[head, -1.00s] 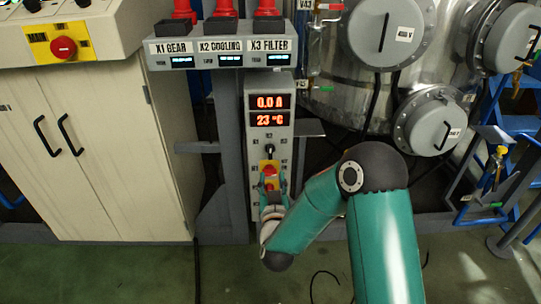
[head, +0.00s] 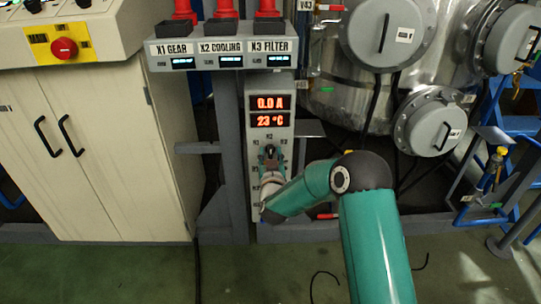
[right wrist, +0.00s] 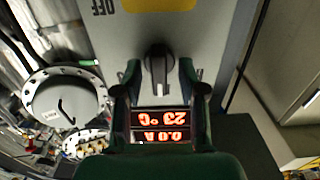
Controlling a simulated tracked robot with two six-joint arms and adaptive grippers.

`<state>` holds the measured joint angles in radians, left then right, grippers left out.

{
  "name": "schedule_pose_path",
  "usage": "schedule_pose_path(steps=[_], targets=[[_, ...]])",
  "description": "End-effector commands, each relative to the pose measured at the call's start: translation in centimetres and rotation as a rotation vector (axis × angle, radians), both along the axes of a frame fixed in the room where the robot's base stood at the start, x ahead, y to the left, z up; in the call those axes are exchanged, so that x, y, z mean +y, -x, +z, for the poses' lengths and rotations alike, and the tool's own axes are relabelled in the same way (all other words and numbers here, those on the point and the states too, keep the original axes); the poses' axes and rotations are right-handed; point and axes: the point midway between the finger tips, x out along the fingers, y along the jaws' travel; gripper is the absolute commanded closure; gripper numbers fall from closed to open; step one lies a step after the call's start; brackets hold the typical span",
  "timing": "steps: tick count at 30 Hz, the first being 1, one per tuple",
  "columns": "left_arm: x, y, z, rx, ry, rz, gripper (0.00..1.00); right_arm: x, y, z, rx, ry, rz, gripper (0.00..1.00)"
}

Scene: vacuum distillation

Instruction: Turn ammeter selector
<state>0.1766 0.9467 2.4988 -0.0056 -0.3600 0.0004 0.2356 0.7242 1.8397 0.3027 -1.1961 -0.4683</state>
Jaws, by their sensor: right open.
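The ammeter panel (head: 285,132) is a narrow grey upright box with red displays (head: 270,112) reading 0.0 A and 23 °C. Its black selector knob (right wrist: 159,60) sits below the displays; the right wrist view shows it upside down, its bar roughly in line with the panel's length. In the head view my gripper largely covers it. My right gripper (right wrist: 160,75) is open, with one finger on each side of the knob and a gap visible to both; contact is not evident. It also shows in front of the panel in the head view (head: 270,154). My left gripper is out of view.
A grey box (head: 222,60) labelled X1 GEAR, X2 COOLING and X3 FILTER hangs above the panel. A cream cabinet (head: 110,150) stands at left. A steel vessel with round flanged covers (head: 430,122) is at right. A yellow plate (right wrist: 160,4) lies lower on the panel.

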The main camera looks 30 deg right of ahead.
Motion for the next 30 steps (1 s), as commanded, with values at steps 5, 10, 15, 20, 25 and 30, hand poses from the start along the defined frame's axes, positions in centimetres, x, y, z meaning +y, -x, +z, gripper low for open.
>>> schedule_pose_path(steps=[5, 10, 15, 20, 25, 30], targets=[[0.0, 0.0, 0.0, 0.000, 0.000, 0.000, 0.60, 0.0, 0.0, 0.0, 0.000, 0.000, -0.001, 0.83], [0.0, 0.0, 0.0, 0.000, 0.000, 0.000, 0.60, 0.0, 0.1, 0.0, 0.000, 0.000, -0.001, 1.00], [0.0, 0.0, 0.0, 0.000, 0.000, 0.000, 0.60, 0.0, 0.1, 0.0, 0.001, 0.002, 0.000, 1.00], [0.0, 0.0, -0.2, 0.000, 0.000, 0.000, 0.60, 0.0, 0.1, 0.0, 0.011, 0.020, 0.000, 1.00], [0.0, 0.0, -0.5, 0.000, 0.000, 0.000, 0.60, 0.0, 0.0, -0.1, 0.044, 0.074, 0.000, 1.00], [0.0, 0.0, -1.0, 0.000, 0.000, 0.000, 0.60, 0.1, 0.0, -0.1, 0.101, 0.167, 0.000, 1.00]])
